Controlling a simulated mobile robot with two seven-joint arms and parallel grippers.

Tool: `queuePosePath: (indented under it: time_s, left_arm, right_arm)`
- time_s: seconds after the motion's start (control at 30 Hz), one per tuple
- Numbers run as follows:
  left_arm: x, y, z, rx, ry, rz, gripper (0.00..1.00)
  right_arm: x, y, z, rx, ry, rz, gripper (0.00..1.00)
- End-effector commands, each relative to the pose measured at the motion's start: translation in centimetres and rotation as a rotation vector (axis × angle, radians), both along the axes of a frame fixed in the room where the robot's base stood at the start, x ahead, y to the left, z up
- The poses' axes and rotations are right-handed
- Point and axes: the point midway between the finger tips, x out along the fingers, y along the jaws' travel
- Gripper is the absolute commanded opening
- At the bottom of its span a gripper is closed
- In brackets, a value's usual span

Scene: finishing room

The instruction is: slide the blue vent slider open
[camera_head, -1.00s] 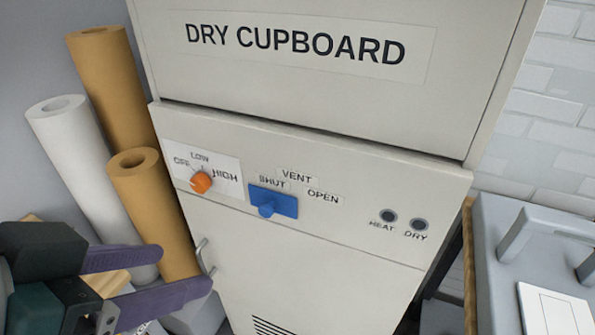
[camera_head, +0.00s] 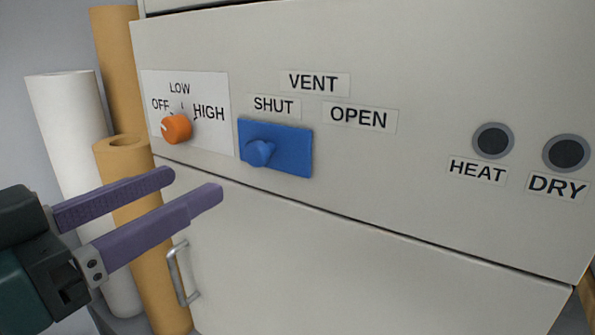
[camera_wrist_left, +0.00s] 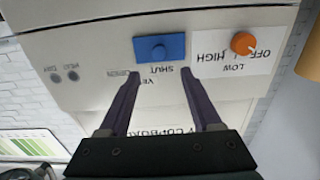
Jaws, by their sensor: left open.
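The blue vent slider (camera_head: 275,147) is a flat blue plate with a rounded knob (camera_head: 261,152), on the cupboard front below the VENT label (camera_head: 314,83). Its knob sits toward the left, under the SHUT label (camera_head: 273,105); the OPEN label (camera_head: 359,117) is to the right. My left gripper (camera_head: 198,187) has two purple fingers, apart and empty, left of and below the slider in the head view. In the left wrist view, which is upside down, the slider (camera_wrist_left: 160,47) lies beyond and between the open fingertips (camera_wrist_left: 160,77). My right gripper is not in view.
An orange knob (camera_head: 177,128) on a white dial plate is left of the slider. HEAT (camera_head: 493,140) and DRY (camera_head: 567,153) round indicators are at the right. A metal door handle (camera_head: 180,273) is below the fingers. Tan and white rolls (camera_head: 68,135) stand at left.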

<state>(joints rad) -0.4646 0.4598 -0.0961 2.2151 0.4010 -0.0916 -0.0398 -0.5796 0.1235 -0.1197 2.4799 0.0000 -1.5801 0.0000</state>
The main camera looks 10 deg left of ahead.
Motion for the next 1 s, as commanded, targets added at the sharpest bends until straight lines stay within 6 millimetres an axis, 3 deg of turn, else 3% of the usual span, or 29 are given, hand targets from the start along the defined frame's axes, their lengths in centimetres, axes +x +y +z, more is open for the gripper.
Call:
queuePosePath:
  time_s: [0.5,0.93,1.0]
  left_arm:
    - [7.5,-2.7,0.2,0.000,0.000,0.000,0.65]
    - [8.5,-3.1,0.1,0.001,0.003,-0.001,0.65]
    - [8.5,-3.1,0.1,0.001,0.003,-0.001,0.58]
  right_arm:
    - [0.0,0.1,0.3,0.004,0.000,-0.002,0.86]
    - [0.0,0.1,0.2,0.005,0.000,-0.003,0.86]
    - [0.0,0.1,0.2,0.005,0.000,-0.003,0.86]
